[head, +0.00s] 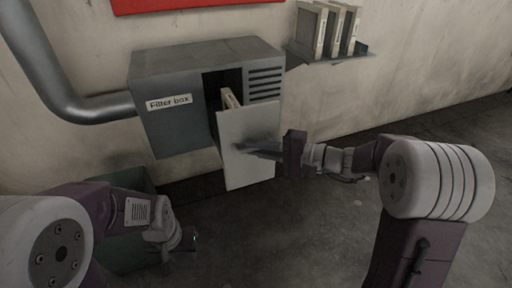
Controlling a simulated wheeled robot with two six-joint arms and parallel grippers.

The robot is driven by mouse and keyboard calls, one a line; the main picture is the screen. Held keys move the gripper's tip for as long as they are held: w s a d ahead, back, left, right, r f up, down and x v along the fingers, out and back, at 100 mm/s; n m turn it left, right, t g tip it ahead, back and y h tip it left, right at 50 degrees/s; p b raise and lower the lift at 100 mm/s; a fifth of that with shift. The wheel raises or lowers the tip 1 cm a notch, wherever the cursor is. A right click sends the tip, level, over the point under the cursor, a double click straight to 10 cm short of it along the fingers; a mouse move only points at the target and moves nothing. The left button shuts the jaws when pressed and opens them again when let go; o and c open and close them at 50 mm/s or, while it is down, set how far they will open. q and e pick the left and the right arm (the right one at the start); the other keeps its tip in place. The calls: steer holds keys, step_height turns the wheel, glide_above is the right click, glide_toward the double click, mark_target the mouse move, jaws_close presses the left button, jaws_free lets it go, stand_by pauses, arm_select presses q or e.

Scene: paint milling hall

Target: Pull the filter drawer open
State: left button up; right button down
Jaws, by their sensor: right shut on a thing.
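The grey filter box (190,62) is on the wall and carries a "Filter box" label. The pale front of the filter drawer (246,120) stands out from the box, so the drawer is partly open. A pale-framed filter (230,98) shows behind this front. My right gripper (258,148) comes from the right and is shut at the drawer front, on its handle, which the jaws mostly hide. My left gripper (182,242) hangs low at the left, below the box and away from the drawer. Its jaws are too small and dark to read.
A wall shelf (330,57) at the upper right bears several filters (328,30). A thick grey pipe (55,65) runs into the box's left side. A dark green bin (125,255) stands on the floor behind my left arm. The floor right of the drawer is clear.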

stand_by(0.3)
steer(key=c, duration=1.8)
jaws_free()
steer(key=shift+o, duration=0.2)
steer(key=p+v, duration=0.3)
steer(key=v, duration=0.6)
steer(key=shift+p, duration=0.35)
